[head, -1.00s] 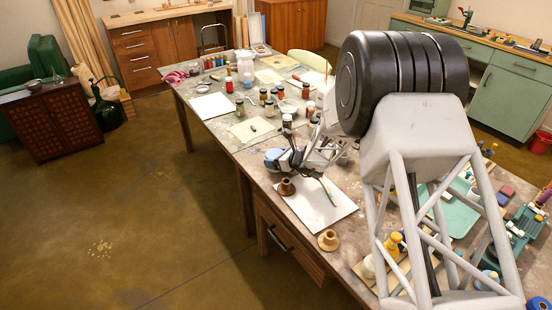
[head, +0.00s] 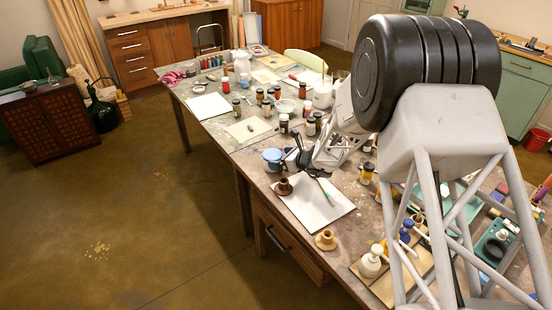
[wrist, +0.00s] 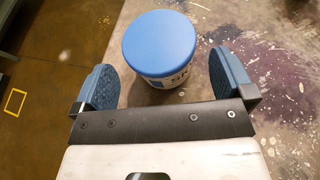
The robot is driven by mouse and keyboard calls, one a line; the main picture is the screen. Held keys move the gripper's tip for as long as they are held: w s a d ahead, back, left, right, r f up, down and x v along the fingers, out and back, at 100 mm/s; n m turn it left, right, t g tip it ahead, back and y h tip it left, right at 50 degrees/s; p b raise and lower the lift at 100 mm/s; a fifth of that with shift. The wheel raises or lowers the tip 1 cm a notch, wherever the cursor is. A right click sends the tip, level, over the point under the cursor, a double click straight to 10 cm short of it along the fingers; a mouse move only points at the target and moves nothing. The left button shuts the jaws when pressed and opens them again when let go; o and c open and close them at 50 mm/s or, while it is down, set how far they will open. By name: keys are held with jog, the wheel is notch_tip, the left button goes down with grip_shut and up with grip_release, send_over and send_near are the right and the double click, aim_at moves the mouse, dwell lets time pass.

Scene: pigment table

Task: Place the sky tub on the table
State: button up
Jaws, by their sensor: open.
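The sky tub (head: 272,159) is white with a flat blue lid, and part of a label reading "SK" shows in the wrist view (wrist: 165,74). It appears upright on the stained table (head: 258,177), close to the table's left edge. My gripper (head: 287,158) is open beside it. In the wrist view, the blue finger pads stand apart on either side of the tub's near part, with gaps at both sides. The tub sits mostly ahead of the fingers, and neither pad touches it.
A white sheet (head: 330,208) with a brush lies in front of the gripper. A brown spool-shaped piece (head: 284,187) stands near the tub, and a tan one (head: 326,239) nearer the front. Several jars stand behind. Bare floor lies left of the table edge.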

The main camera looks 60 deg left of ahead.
jog(key=v, duration=0.7)
jog(key=shift+d+r, duration=0.1)
jog(key=shift+d, duration=0.15)
jog(key=shift+w+r, duration=0.1)
dwell(0.8)
jog(key=shift+w+d+r, duration=0.15)
jog(key=shift+d+r, duration=0.05)
jog(key=shift+d, duration=0.05)
jog(key=w+d+r+n+t+h, duration=0.1)
jog(key=w+d+r+n, duration=0.15)
jog(key=d+r, duration=0.75)
jog(key=w+d+r+n+h, duration=0.1)
jog(key=d+r+n+h, duration=0.3)
jog(key=d, duration=1.2)
jog(key=w+d+r+n+t+y, duration=0.1)
jog(key=d+r+n, duration=0.1)
jog(key=d+r, duration=0.85)
jog(key=s+d+r+n+t+h, duration=0.1)
jog(key=s+d, duration=0.6)
jog(key=d, duration=0.8)
jog(key=s+d+r+n+t+h, duration=0.1)
jog(key=s+d+h, duration=0.4)
jog(key=d, duration=1)
jog(key=s+d+r+n+t+h, duration=0.1)
jog(key=s+d+n+t+h, duration=0.1)
jog(key=s+d, duration=0.8)
jog(key=d+n+h, duration=0.1)
jog(key=d, duration=0.4)
jog(key=shift+n+t, duration=0.35)
jog(key=shift+t, duration=0.05)
